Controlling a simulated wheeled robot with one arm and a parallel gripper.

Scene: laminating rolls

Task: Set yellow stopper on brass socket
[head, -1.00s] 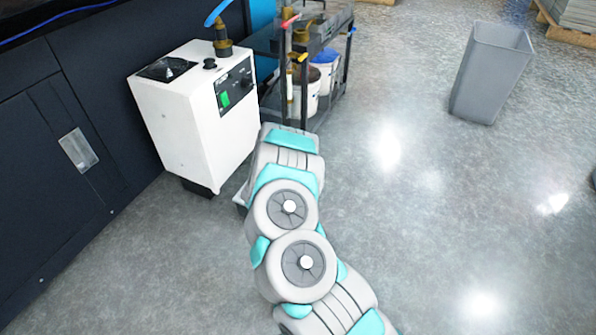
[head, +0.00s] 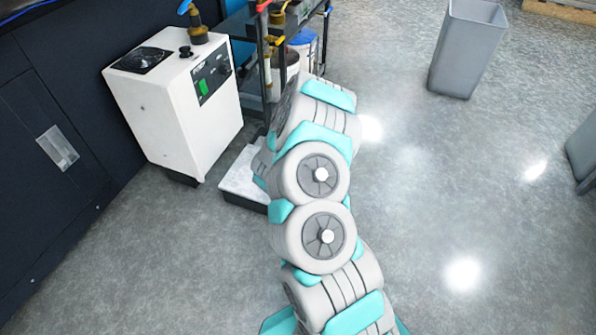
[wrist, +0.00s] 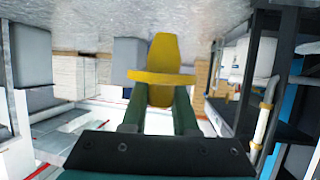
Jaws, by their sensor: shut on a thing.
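My gripper (wrist: 160,108) shows in the wrist view, with its green fingers shut on the yellow stopper (wrist: 163,58). The stopper has a wide flange across the fingertips and a tapered body beyond it. It is held clear of any surface that I can see. In the head view my arm hides the gripper and the stopper. A brass fitting (head: 278,18) sits on the dark cart at the top; I cannot tell whether it is the brass socket. Another brass fitting (head: 197,29) with a blue handle stands on the white machine.
The white machine (head: 175,105) stands left of my arm, against a dark cabinet (head: 70,175). The dark cart (head: 245,25) holds upright pipes and buckets (head: 303,45). A white-topped block (head: 240,180) is low beside my arm. Grey bins (head: 468,45) stand right; the floor between is clear.

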